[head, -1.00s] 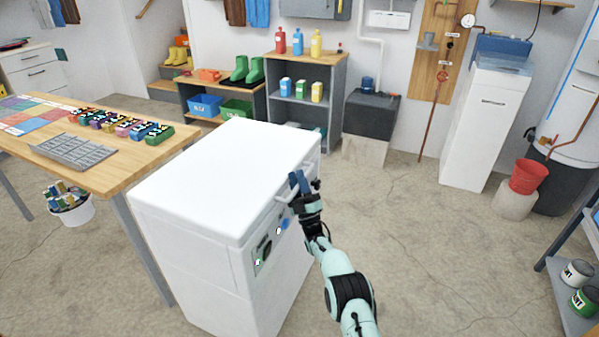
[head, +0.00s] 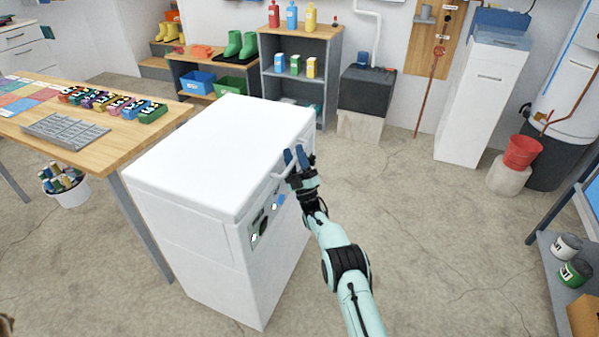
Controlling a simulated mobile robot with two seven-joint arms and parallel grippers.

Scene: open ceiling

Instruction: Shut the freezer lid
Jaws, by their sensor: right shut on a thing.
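The white freezer (head: 200,236) stands in the middle of the view, beside a wooden table. Its white lid (head: 222,150) lies flat on the body, and I see no gap along the near edge. A light bar handle (head: 284,168) sits on the lid's right side. My right gripper (head: 296,160) is at this handle, its blue fingers shut on it and partly hiding it. My left gripper is not in view.
The wooden table (head: 150,140) at the left holds a grey tray (head: 65,131) and several coloured items. A white bucket (head: 70,192) stands under it. Shelves (head: 327,90) stand behind the freezer. The concrete floor to the right is mostly clear; a paint shelf (head: 553,275) is at the right edge.

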